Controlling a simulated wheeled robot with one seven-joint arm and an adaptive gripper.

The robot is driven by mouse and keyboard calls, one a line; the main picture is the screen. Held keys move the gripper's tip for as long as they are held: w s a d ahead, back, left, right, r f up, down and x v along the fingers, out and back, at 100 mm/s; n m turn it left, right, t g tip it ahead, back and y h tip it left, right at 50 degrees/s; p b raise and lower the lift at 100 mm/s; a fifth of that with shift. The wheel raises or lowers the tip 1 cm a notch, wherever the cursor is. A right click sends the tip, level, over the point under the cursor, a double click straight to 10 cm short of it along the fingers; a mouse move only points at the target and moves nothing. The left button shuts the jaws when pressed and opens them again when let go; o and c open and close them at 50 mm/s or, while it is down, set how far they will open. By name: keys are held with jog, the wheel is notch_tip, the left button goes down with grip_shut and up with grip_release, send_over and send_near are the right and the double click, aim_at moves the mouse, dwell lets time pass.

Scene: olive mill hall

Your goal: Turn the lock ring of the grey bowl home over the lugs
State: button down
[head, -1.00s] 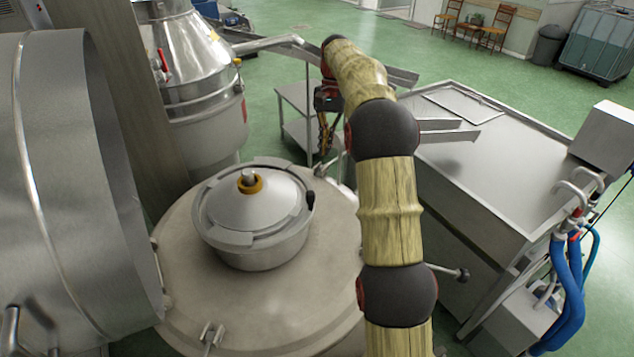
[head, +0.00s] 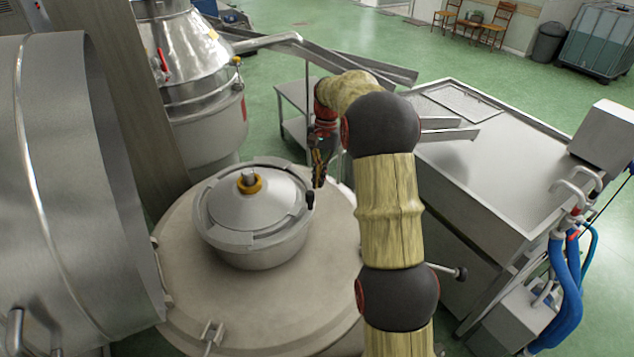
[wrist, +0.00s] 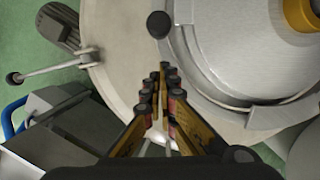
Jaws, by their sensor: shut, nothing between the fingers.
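The grey bowl (head: 262,256) stands on a round beige lid in the head view. Its conical cover (head: 243,209) has a brass-coloured collar and a knob on top. The lock ring (head: 226,238) lies around the bowl's rim. A dark-tipped handle (head: 310,198) stands up at its right side; the dark knob also shows in the wrist view (wrist: 159,24). My gripper (head: 318,184) is just right of and behind this handle, pointing down. In the wrist view my gripper (wrist: 160,85) has its fingers together and empty, close to the knob but apart from it.
The round beige lid (head: 185,290) has clamps at its edge. A large steel drum (head: 75,190) stands close on the left, with a steel separator (head: 195,80) behind. A steel tank (head: 490,170) stands to the right. Open floor lies at the back.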

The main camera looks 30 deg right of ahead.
jog(key=shift+s+a, duration=0.6)
jog(key=shift+a, duration=0.25)
jog(key=shift+s+a, duration=0.1)
jog(key=shift+s, duration=0.1)
